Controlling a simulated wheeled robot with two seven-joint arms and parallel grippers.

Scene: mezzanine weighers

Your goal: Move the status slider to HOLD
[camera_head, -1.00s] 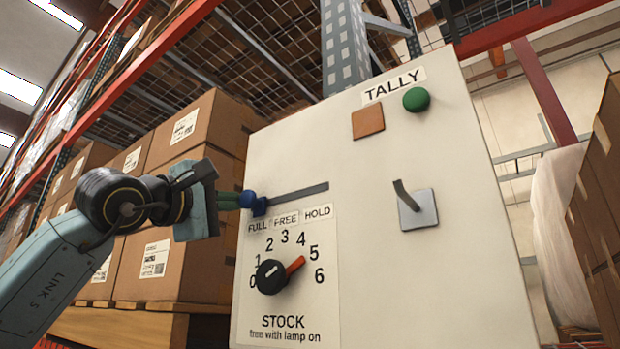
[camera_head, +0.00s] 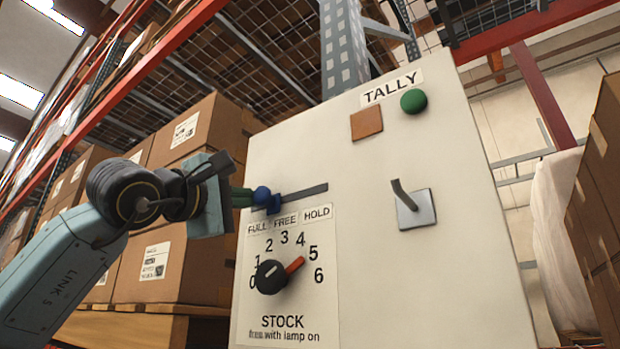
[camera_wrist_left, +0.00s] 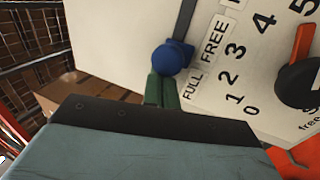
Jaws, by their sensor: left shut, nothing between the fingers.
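The status slider is a blue knob (camera_head: 264,198) on a dark horizontal slot (camera_head: 306,193) in the pale panel (camera_head: 450,270). It stands between the FULL and FREE labels, left of the HOLD label (camera_head: 317,212). My left gripper (camera_head: 246,197) is shut, with its green fingertips at the left side of the knob, touching or nearly so. In the left wrist view the shut green fingers (camera_wrist_left: 161,91) end right at the blue knob (camera_wrist_left: 171,58), with nothing held between them. My right gripper is not in view.
Below the slot is a black dial (camera_head: 271,277) with a red pointer and a STOCK scale. A metal lever (camera_head: 405,198), an orange square (camera_head: 367,124) and a green button (camera_head: 413,101) are on the panel. Cardboard boxes (camera_head: 175,270) stand behind my left arm.

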